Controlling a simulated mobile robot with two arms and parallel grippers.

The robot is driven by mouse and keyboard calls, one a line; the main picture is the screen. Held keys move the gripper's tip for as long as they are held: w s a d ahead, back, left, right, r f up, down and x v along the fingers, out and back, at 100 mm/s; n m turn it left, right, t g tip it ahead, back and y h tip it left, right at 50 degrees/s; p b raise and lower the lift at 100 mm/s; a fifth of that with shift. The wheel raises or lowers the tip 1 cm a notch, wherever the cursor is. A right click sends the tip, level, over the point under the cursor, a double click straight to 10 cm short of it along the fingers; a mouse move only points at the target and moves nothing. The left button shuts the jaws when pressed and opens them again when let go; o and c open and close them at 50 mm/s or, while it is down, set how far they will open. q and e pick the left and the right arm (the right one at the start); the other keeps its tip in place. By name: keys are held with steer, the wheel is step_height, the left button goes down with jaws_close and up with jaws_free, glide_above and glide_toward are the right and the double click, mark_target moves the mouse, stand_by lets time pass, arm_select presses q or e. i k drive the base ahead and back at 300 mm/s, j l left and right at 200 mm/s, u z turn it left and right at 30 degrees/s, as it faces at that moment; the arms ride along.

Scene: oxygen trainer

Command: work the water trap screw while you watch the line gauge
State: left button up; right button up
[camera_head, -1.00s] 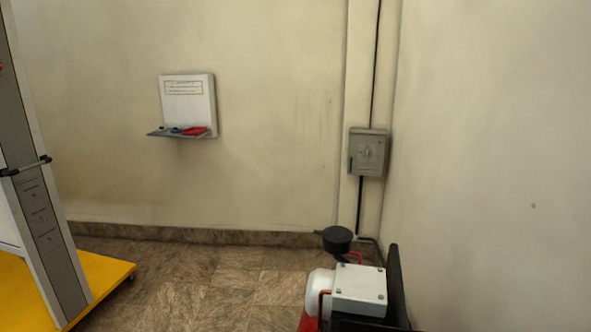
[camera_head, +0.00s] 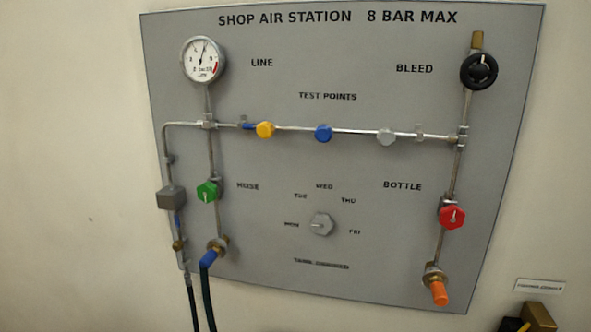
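The line gauge (camera_head: 203,60) is a round white dial at the upper left of the grey panel, beside the word LINE. Its needle points nearly straight up, and a red band shows at the dial's lower right. A grey block (camera_head: 171,197) sits in the pipe at the panel's left edge. A small brass fitting (camera_head: 179,245) is below it. No label names the water trap or its screw, so I cannot tell for certain that these are they. Neither of my grippers is in view.
The panel (camera_head: 290,180) is on a plain wall. It carries a green knob (camera_head: 207,190), a red knob (camera_head: 452,216), a black bleed knob (camera_head: 479,71), a grey day dial (camera_head: 320,224) and coloured test points. Dark hoses (camera_head: 208,295) hang at lower left. A brass-coloured object (camera_head: 540,318) is at bottom right.

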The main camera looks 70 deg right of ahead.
mark_target(177, 246)
steer(key=k+j+z, duration=0.1)
steer(key=z, duration=2.25)
